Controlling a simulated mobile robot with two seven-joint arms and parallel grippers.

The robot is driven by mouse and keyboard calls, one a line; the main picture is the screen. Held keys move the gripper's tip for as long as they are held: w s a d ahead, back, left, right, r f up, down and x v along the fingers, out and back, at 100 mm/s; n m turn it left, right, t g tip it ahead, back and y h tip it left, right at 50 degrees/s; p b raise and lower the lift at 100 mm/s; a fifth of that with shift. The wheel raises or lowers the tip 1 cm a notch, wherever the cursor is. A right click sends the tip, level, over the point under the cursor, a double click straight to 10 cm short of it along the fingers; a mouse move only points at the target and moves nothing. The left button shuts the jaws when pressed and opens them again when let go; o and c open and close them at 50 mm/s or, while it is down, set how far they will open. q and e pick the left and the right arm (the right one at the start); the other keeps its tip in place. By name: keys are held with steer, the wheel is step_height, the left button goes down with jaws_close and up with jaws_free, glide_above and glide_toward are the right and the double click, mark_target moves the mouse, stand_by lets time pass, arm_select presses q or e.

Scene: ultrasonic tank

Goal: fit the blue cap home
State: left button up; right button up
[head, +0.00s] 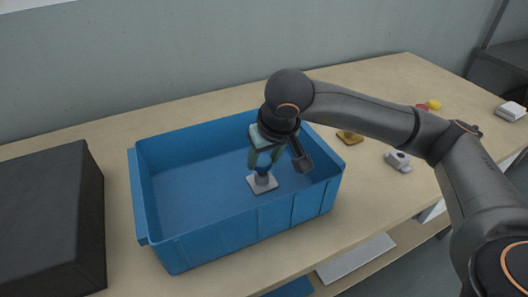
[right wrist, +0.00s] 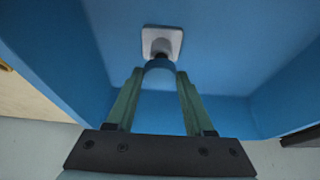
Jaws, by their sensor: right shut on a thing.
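My right gripper (head: 264,166) reaches down into the blue tank, its green fingers closed on the blue cap. In the right wrist view, the gripper (right wrist: 160,73) has the blue cap (right wrist: 160,66) between its fingertips. Just beyond the cap is a pale grey square base (right wrist: 148,33) with a short round post. The base (head: 254,186) lies on the tank floor in the head view, below the fingertips. The cap is in line with the post; I cannot tell whether they touch or how far the cap is on. My left gripper is not in view.
The blue tank (head: 157,247) stands on a wooden table (head: 370,90), its walls around my gripper. A dark box (head: 50,215) is on the left. To the right lie a yellow-brown part (head: 349,137), a grey fitting (head: 399,161) and small items farther back.

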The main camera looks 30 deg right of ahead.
mark_target(265, 166)
steer(key=shift+f, duration=0.9)
steer(key=shift+b, duration=0.5)
steer(key=shift+f+b, duration=0.7)
steer(key=shift+b, duration=0.1)
stand_by(0.4)
steer(key=shift+f+b, duration=0.1)
steer(key=shift+b, duration=0.4)
stand_by(2.2)
stand_by(0.4)
steer(key=shift+f+b, duration=0.2)
steer(key=shift+b, duration=0.4)
stand_by(1.7)
